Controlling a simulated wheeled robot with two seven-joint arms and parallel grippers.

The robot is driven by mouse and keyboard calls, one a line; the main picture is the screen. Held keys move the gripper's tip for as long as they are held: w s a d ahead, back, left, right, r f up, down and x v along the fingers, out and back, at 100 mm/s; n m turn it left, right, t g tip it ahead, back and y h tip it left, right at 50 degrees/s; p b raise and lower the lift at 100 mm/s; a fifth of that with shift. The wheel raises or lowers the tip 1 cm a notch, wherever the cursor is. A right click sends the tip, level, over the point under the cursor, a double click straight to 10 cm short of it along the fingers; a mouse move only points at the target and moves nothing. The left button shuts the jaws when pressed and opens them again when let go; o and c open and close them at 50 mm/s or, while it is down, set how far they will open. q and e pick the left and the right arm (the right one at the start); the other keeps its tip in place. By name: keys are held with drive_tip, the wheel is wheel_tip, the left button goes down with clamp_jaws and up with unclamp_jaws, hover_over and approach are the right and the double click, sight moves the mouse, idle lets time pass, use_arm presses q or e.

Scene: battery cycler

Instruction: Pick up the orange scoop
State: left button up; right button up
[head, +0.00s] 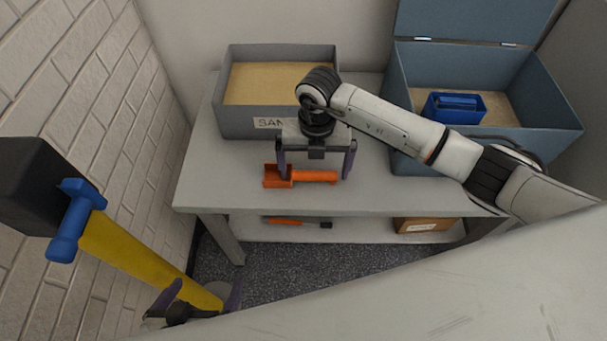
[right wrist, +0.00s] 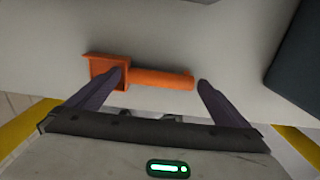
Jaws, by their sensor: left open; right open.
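The orange scoop (head: 315,176) lies on the grey table (head: 225,188) near its front edge, its square head to the left and its handle to the right. My right gripper (head: 315,173) is open above the scoop, its fingers spread along the scoop's length. In the right wrist view the scoop (right wrist: 160,78) lies just beyond the fingertips (right wrist: 160,80); the left finger overlaps the head and the right finger is by the handle's end. Whether they touch cannot be told. My left gripper (head: 205,290) is open and empty at the lower left, away from the table.
A grey sand box (head: 230,122) stands behind the scoop. A blue open-lidded box (head: 400,95) holding a blue object (head: 455,108) stands at the right. A lower shelf (head: 370,232) carries an orange-handled tool (head: 285,220) and a cardboard box (head: 420,225). A yellow post (head: 140,260) stands left.

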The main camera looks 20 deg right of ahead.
sight(314, 173)
drive_tip(key=shift+c, duration=0.4)
drive_tip(key=c, duration=0.9)
wheel_tip(314, 173, up, 10)
drive_tip(key=shift+r+p, duration=0.1)
drive_tip(key=shift+p, duration=0.2)
drive_tip(key=o, duration=0.4)
drive_tip(key=c, duration=0.6)
